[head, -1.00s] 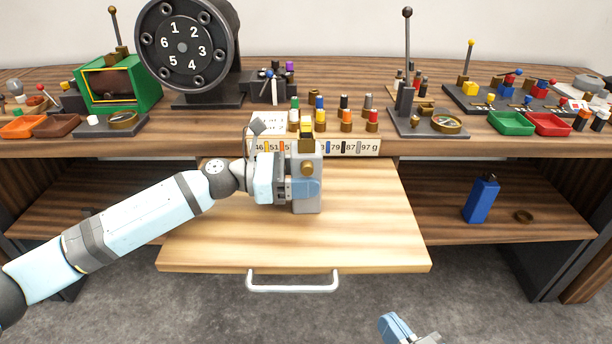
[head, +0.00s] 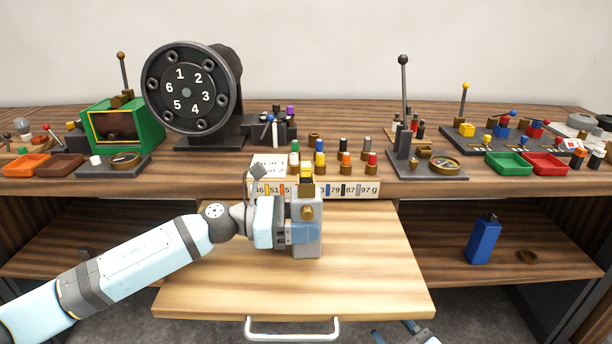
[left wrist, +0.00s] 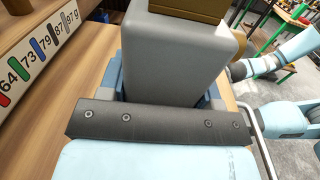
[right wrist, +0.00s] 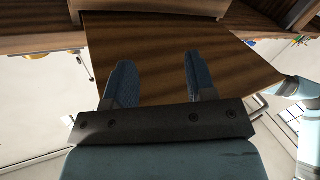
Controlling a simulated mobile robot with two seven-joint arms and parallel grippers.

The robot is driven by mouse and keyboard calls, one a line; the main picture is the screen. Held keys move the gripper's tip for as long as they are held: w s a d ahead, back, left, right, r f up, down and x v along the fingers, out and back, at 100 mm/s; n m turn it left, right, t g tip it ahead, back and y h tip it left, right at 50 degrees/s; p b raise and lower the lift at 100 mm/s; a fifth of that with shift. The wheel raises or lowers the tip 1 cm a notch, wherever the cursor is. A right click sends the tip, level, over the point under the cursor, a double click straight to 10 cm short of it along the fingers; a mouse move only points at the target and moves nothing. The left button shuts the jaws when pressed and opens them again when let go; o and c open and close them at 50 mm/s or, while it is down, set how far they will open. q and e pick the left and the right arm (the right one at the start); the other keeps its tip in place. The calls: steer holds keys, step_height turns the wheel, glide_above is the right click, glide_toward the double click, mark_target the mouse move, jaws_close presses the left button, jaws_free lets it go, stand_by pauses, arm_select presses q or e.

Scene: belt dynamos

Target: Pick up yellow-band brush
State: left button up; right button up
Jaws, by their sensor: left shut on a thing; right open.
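Several short cylinders with coloured tops stand in a group at the table's front. One shows yellow (head: 319,159); at this size I cannot tell whether it is the yellow-band brush. My left gripper (head: 304,234) is shut on a grey block-like device (head: 307,246) with a brass knob, held upright over the pulled-out wooden board. A yellow-and-black piece (head: 307,178) shows at its top; I cannot tell if it belongs to the device. The left wrist view shows the device's grey body (left wrist: 182,50) between the fingers. My right gripper (right wrist: 157,82) is open and empty, low at the front.
The pale board (head: 220,290) has clear room left and right of the device. A number strip (head: 365,190) lines the table's front edge. A black dial (head: 187,88) stands back left; a lever stand (head: 403,130) is to the right. A blue bottle (head: 483,240) is on the lower shelf.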

steer(key=w+d+r+n+t, duration=0.1)
steer(key=w+d+r+n, duration=0.1)
steer(key=w+d+n, duration=0.4)
steer(key=w+d+r+n, duration=0.1)
steer(key=w+d+r, duration=0.15)
steer(key=w, duration=0.65)
steer(key=w+d+r+n+t+y, duration=0.1)
steer(key=w+d+r+n, duration=0.2)
steer(key=w+r+n, duration=0.25)
step_height(320, 180, up, 31)
steer(key=n+g+h, duration=0.8)
steer(key=n+g, duration=1)
steer(key=n, duration=1.4)
glide_above(305, 164)
steer(key=f, duration=0.5)
steer(key=shift+s+d+f, duration=0.1)
steer(key=shift+d+f, duration=0.1)
steer(key=shift+f, duration=0.1)
steer(key=shift+a+f, duration=0.15)
steer(key=shift+f, duration=2.95)
jaws_close()
